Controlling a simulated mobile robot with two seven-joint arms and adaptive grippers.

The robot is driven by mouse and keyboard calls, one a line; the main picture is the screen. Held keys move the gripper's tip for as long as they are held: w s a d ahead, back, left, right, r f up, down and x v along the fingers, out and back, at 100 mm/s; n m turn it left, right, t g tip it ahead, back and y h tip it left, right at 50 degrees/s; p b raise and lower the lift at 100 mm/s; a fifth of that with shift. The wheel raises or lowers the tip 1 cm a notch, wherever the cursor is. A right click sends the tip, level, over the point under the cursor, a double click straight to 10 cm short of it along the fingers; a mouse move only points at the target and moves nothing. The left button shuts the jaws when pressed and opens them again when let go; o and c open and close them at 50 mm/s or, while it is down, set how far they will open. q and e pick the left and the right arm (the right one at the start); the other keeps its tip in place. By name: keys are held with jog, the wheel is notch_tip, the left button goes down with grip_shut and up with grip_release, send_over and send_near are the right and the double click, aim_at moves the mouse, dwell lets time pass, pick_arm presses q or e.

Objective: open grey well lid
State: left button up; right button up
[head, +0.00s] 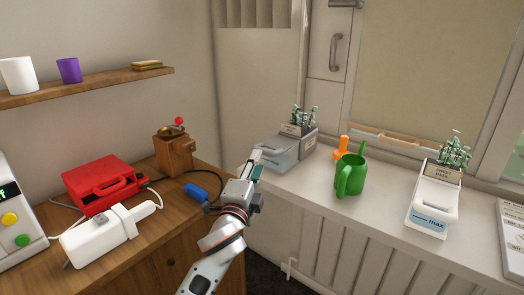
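A grey planter (301,141) with a small leafy plant and a name card stands at the left end of the white sill. Its low grey well lid (272,147) faces my arm and looks down flat, though it is small and partly behind my fingers. My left gripper (257,166) is at the sill's left end, right in front of the grey well's near corner. One pale finger and a teal pad show; the gap between the fingers and any contact with the lid are unclear. My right gripper is out of view.
A green watering can (350,176) and an orange object (341,148) stand right of the grey planter. A white sweet basil planter (433,203) is farther right. A wooden counter (165,239) at left holds a red case (98,185) and a blue-ended cable (196,192).

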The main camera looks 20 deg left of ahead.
pick_arm(q)
send_near(275, 144)
jog(key=w+a+r, duration=0.2)
jog(key=w, duration=0.1)
jog(key=shift+a+r+b, duration=0.2)
jog(key=shift+a+b, duration=0.05)
jog(key=shift+b, duration=0.1)
jog(key=shift+c, duration=0.3)
grip_shut()
